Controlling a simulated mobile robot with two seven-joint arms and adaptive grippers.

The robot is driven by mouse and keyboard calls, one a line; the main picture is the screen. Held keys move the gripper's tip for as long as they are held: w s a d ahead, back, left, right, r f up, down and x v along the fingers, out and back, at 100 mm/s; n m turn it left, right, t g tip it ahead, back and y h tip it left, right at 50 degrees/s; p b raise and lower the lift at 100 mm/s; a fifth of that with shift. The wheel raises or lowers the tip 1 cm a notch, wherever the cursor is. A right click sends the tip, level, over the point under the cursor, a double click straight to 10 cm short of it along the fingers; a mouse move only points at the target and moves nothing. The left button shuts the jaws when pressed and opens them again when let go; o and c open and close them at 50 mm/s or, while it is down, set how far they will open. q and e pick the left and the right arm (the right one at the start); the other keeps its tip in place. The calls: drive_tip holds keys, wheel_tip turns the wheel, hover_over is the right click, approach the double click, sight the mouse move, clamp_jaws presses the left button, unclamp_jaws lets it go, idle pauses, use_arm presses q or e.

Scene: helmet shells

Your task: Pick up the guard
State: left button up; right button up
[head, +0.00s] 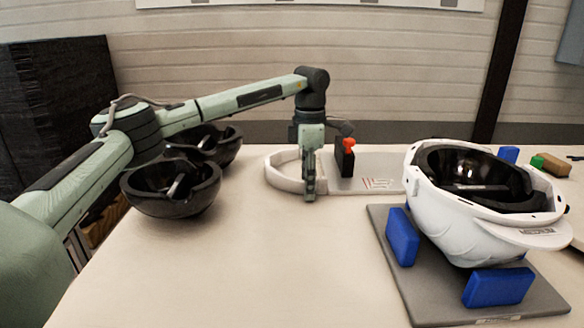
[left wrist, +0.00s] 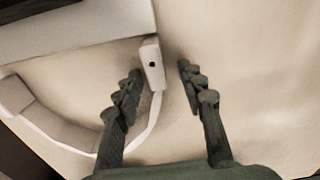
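The guard, a pale curved band (head: 278,180), lies on the table at the back middle. In the left wrist view its end tab (left wrist: 152,62) has a dark hole, and the band curves away to the left. My left gripper (head: 309,196) points down at the guard's near right end and partly hides it. In the left wrist view my left gripper (left wrist: 161,72) is open, with the end tab between its fingertips, closer to the left finger. I cannot tell whether a finger touches it. My right gripper is not in view.
A white helmet shell (head: 455,220) with a black liner sits on a grey board (head: 395,270) with blue blocks (head: 498,287). Black bowl-shaped liners (head: 170,202) stand at the left. A black block with an orange top (head: 346,157) is close behind the gripper. The front middle is clear.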

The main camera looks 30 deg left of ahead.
use_arm(q)
clamp_jaws()
idle(0.4)
